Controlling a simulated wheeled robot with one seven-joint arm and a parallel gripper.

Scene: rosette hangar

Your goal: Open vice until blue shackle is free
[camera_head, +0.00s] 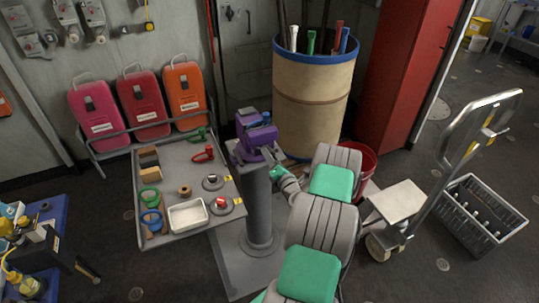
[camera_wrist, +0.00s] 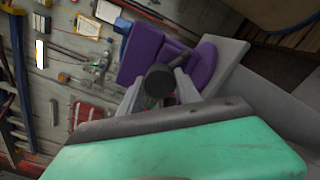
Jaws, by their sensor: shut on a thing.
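The purple vice (camera_head: 256,138) stands on a grey pedestal in the middle of the head view. It also shows in the wrist view (camera_wrist: 148,50), large and close. A blue piece (camera_head: 252,120), which looks like the blue shackle, sits at the top of the vice; a blue bit also shows in the wrist view (camera_wrist: 122,26). I cannot tell how tightly the jaws hold it. My gripper (camera_wrist: 162,88) is at the front of the vice, its fingers shut around a dark round part, the vice handle (camera_wrist: 160,79). In the head view the fingers are small and partly hidden.
A grey table (camera_head: 180,155) left of the vice holds green, red and blue shackles, blocks and a white tray (camera_head: 188,215). A tall barrel (camera_head: 312,95) stands close behind the vice. A hand truck (camera_head: 420,205) and grey crate (camera_head: 480,218) stand at the right.

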